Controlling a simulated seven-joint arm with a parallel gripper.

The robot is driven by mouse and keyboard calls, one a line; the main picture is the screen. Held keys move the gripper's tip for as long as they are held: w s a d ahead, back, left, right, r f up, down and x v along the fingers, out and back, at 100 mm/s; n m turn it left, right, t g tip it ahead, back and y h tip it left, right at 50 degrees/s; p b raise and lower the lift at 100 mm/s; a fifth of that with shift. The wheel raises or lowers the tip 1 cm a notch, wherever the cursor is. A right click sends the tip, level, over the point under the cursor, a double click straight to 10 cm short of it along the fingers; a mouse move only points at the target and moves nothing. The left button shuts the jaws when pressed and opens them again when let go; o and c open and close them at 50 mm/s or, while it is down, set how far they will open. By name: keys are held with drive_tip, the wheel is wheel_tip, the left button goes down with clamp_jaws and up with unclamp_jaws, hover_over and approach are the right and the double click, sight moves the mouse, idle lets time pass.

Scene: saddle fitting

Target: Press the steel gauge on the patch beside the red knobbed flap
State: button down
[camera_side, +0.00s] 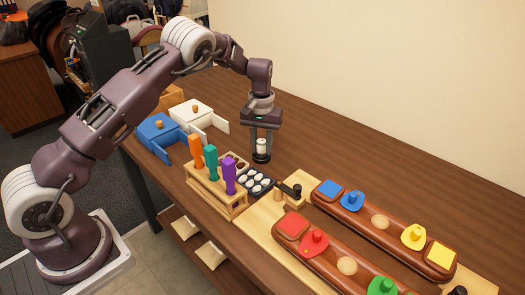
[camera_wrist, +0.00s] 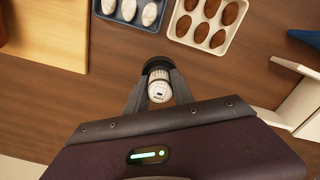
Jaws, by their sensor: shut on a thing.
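My gripper (camera_side: 262,150) is shut on the steel gauge (camera_side: 261,146), a small pale cylinder with a black end, held upright over the bare table. In the wrist view the gauge (camera_wrist: 160,89) shows its light, marked face between the two fingers (camera_wrist: 159,95). The red knobbed flap (camera_side: 314,242) lies on the nearer long brown leather body (camera_side: 330,262), well to the right of and nearer than my gripper. Beside the flap are a red square patch (camera_side: 292,225) on its left and a tan round patch (camera_side: 347,266) on its right. Neither shows in the wrist view.
A rack (camera_side: 215,186) with upright orange, teal and purple handles stands left of a tray of white ovals (camera_side: 256,182) and a tray of brown ones (camera_side: 236,162). A black-knobbed wooden stand (camera_side: 292,190) and a second brown body (camera_side: 385,228) are to the right.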

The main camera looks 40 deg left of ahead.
sight(262, 141)
drive_tip(key=shift+r, duration=2.15)
drive_tip(key=shift+r, duration=0.2)
wheel_tip(262, 141, up, 11)
drive_tip(key=s+d+m, duration=0.3)
drive_tip(key=s+d, duration=0.5)
drive_tip(key=d, duration=0.5)
drive_tip(key=s+d+m, duration=0.3)
drive_tip(key=s+d, duration=0.5)
drive_tip(key=d, duration=0.5)
drive_tip(key=f, duration=0.5)
drive_tip(key=shift+s+a+f, duration=0.1)
drive_tip(key=shift+s+a, duration=0.15)
drive_tip(key=shift+f, duration=1.55)
drive_tip(key=shift+f, duration=0.95)
